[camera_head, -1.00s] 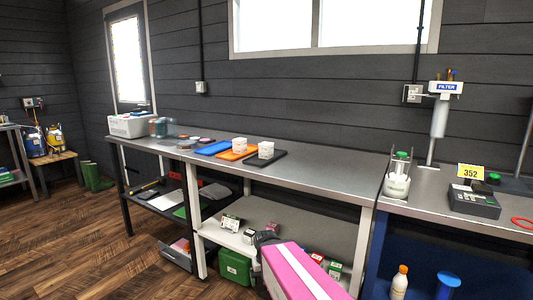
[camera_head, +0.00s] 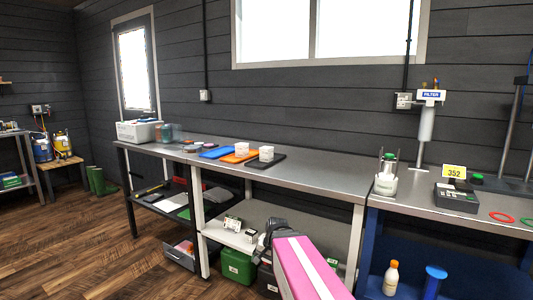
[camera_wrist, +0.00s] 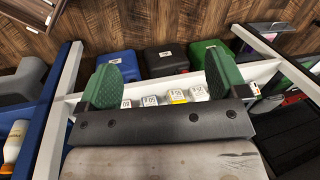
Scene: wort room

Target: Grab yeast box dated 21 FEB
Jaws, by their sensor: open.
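Several small boxes with white labels stand in a row in the wrist view, among them a yellow-marked box (camera_wrist: 177,96) and a plain white-labelled box (camera_wrist: 198,94). Their dates are too small to read, so I cannot tell which is dated 21 FEB. My gripper (camera_wrist: 162,78) is open, its green fingers apart and nothing between the tips. The palm hides the near parts of the boxes. In the head view, small boxes (camera_head: 232,223) sit on the lower shelf (camera_head: 216,232), and another small box (camera_head: 333,263) shows beside my pink arm.
Blue (camera_wrist: 118,68), black (camera_wrist: 165,60) and green (camera_wrist: 205,52) cases lie beyond the boxes in the wrist view. The steel bench (camera_head: 310,178) overhangs the shelf. White posts (camera_head: 357,235) flank the shelf. Wooden floor (camera_head: 130,260) is free at left.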

